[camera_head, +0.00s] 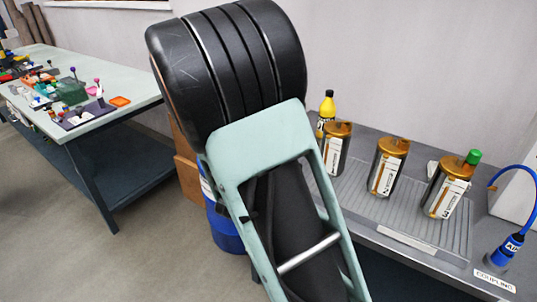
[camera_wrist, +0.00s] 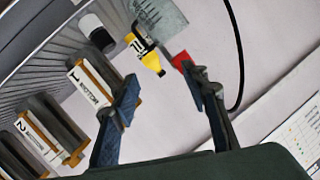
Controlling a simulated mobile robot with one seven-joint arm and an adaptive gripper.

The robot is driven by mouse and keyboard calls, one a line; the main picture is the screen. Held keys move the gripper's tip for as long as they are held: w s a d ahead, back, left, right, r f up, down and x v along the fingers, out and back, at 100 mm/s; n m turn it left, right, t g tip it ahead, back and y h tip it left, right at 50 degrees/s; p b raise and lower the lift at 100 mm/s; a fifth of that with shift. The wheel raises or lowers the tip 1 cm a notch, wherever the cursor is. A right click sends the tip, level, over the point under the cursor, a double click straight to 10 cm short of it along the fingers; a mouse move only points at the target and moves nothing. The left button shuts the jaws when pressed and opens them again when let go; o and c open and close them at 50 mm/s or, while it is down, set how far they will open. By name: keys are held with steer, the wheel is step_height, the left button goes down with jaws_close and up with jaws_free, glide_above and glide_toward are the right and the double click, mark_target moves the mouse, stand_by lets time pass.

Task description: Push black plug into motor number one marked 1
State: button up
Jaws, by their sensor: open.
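Motor number one (camera_wrist: 92,88), a grey and gold cylinder with a white label marked 1, stands left of my gripper's fingers in the wrist view. In the head view motor one (camera_head: 336,150) is the leftmost of three motors. My gripper (camera_wrist: 165,100) is open, its two blue-padded fingers wide apart with nothing held between them. The left finger overlaps the edge of motor one in the picture; contact cannot be told. A white cylinder with a black end (camera_wrist: 99,36) lies beyond motor one; I cannot tell if it is the black plug. My arm hides the gripper in the head view.
Motor two (camera_head: 387,168) and green-capped motor three (camera_head: 447,188) stand on the ribbed grey bench (camera_head: 400,232). A yellow bottle (camera_wrist: 151,60) and a red piece (camera_wrist: 181,61) near my right finger are close by.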

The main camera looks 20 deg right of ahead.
steer(key=s+d+f+n+t+h+b, duration=0.2)
steer(key=s+f+n+b, duration=0.25)
steer(key=f, duration=0.45)
steer(key=x, duration=0.4)
steer(key=shift+d+f+p, duration=0.15)
steer(key=shift+d+p, duration=0.15)
steer(key=shift+x, duration=2.7)
steer(key=shift+f, duration=0.1)
steer(key=shift+c, duration=0.6)
jaws_close()
